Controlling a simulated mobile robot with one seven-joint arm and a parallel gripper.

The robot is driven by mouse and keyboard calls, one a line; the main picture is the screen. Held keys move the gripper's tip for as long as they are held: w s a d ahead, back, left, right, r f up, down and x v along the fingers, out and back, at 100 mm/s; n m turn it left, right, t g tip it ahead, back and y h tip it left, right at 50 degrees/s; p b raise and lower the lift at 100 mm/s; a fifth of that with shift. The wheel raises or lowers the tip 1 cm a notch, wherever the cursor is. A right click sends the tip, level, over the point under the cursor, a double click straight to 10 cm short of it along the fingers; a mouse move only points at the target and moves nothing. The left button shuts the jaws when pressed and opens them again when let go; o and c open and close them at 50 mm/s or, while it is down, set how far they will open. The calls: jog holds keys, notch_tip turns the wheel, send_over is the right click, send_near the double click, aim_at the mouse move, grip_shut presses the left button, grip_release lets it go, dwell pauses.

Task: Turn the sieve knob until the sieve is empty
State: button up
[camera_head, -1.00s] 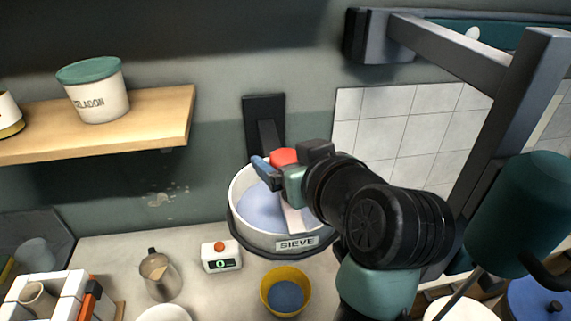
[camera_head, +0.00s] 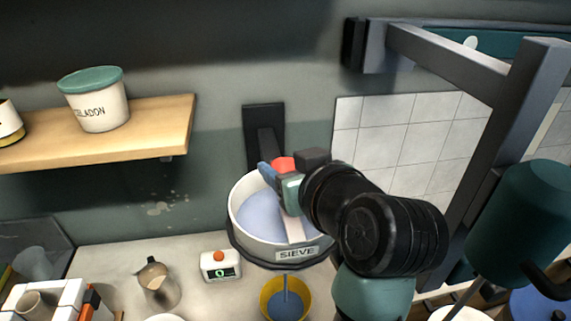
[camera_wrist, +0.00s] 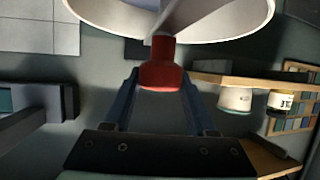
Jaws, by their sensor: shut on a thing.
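The white round sieve (camera_head: 297,254), labelled SIEVE, is mounted on the wall and holds pale blue liquid (camera_head: 259,212). A thin blue stream (camera_head: 286,281) falls from under it into the yellow bucket (camera_head: 267,303), which has blue liquid inside. The red sieve knob (camera_head: 284,163) stands above the middle of the sieve. My gripper (camera_head: 276,175) is shut on the knob, one blue finger showing at its left. In the wrist view the knob (camera_wrist: 161,75) sits between both fingers of my gripper (camera_wrist: 160,82), below the sieve's rim (camera_wrist: 95,22).
A small white box with an orange button (camera_head: 220,264) and a metal jug (camera_head: 157,282) stand left of the bucket. A wooden shelf (camera_head: 150,130) holds a CELADON tub (camera_head: 94,102). A grey frame (camera_head: 520,120) and a teal cylinder (camera_head: 515,220) stand at the right.

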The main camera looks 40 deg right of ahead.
jog(key=m+g+h+p, duration=0.1)
jog(key=m+g+h, duration=0.1)
jog(key=m+h, duration=0.2)
jog(key=shift+w+a, duration=0.1)
jog(key=shift+a, duration=0.05)
jog(key=m+g+h, duration=0.4)
jog(key=shift+f+m, duration=0.1)
jog(key=shift+m, duration=0.3)
jog(key=m+g+h+b, duration=0.1)
jog(key=m+g+h, duration=0.1)
jog(key=m+g, duration=0.3)
jog(key=shift+g, duration=0.5)
jog(key=shift+m+g+b, duration=0.9)
jog(key=shift+m+g, duration=1.5)
jog(key=shift+g, duration=0.2)
jog(key=shift+y, duration=0.3)
jog(key=shift+f, duration=0.1)
jog(key=o, duration=1.4)
jog(key=shift+c, duration=0.2)
